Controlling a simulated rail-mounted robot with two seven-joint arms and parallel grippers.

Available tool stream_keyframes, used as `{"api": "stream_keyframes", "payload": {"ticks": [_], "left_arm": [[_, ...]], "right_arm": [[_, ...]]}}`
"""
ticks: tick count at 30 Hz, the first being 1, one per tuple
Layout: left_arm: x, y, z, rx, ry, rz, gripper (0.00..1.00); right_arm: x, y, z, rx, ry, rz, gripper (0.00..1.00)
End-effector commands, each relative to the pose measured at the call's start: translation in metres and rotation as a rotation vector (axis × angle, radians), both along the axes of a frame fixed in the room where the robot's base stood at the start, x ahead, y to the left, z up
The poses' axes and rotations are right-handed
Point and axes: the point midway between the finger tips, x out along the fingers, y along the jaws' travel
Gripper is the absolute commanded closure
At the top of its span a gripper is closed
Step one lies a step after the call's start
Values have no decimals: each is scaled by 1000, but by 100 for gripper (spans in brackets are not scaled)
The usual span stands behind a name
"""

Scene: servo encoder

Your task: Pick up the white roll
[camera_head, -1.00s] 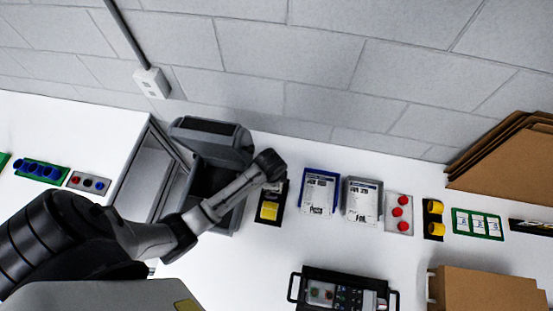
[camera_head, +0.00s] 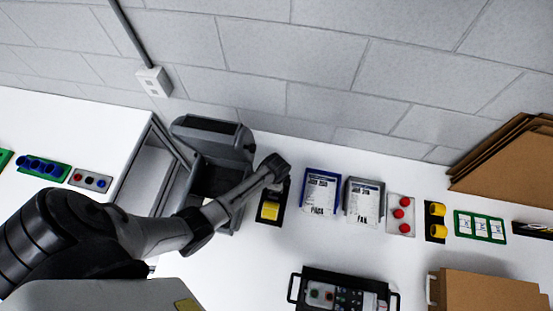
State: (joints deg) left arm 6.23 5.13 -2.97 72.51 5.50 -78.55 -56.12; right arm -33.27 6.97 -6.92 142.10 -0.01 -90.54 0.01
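I cannot make out a white roll anywhere in the head view. My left arm comes in from the lower left and reaches across the front of an open dark grey bin (camera_head: 222,182). The dark end of that arm, where my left gripper (camera_head: 276,167) would be, is just above a black holder with a yellow block (camera_head: 271,211). I cannot distinguish its fingers or see anything held. My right gripper is not in view.
A blue-framed label box (camera_head: 321,192), a grey label box (camera_head: 364,201) and a red-button panel (camera_head: 401,215) line the back of the white table. A black control case (camera_head: 345,290) and a cardboard box (camera_head: 487,291) stand in front. Clear table lies between.

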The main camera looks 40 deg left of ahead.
Motion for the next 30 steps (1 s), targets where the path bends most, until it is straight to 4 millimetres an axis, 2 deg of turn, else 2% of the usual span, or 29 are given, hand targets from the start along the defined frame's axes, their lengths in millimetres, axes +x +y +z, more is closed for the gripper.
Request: {"api": "stream_keyframes", "payload": {"ticks": [6, 24, 30], "left_arm": [[0, 0, -1, 0, 0, 0, 2], [0, 0, 0, 0, 0, 1, 58], [0, 0, 0, 0, 0, 1, 58]], "right_arm": [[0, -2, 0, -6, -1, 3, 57], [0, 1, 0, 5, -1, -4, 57], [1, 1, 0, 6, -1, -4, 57]]}}
